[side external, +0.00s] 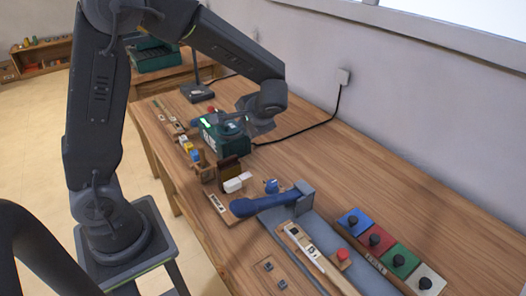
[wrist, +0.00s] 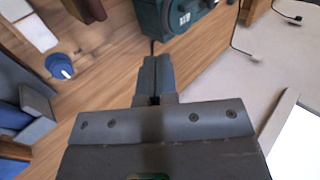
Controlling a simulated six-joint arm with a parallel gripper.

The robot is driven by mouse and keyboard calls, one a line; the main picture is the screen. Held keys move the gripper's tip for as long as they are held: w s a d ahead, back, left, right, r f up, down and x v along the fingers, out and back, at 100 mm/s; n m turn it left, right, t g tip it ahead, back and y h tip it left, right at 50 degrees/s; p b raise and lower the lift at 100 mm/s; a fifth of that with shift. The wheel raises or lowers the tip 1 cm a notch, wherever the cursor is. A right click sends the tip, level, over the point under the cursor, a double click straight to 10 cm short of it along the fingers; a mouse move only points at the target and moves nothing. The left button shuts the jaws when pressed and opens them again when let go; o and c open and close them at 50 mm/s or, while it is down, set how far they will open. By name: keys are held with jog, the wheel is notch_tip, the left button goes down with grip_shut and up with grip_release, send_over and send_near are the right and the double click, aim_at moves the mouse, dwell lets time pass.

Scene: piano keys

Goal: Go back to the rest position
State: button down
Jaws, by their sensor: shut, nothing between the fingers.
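My gripper (side external: 256,130) hangs over the far half of the wooden table, beside and above a dark green box (side external: 212,140) with a lit display. In the wrist view the fingers of my gripper (wrist: 157,62) are together with nothing between them, pointing toward the green box (wrist: 180,16). I cannot tell the exact gap between fingertips and box. No piano keyboard is clearly recognisable; white blocks (side external: 238,183) sit by a brown upright piece near the middle of the table.
A blue lever (side external: 262,204) and a grey-blue base (side external: 318,222) stand in front. Blue, red (side external: 376,238), green and white knob blocks line the right. A desk-lamp-like stand (side external: 197,92) is behind. The table (side external: 330,160) is bare toward the wall.

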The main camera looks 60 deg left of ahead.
jog(key=s+d+r+t+h, duration=0.2)
jog(key=s+d+r+h, duration=0.2)
jog(key=s, duration=0.4)
jog(key=s+d+r+t+h, duration=0.3)
jog(key=s+d+r, duration=0.3)
jog(key=s+d, duration=0.2)
jog(key=shift+s+d+r+h, duration=0.2)
jog(key=shift+s+d+h, duration=0.1)
jog(key=shift+h, duration=0.5)
dwell(0.3)
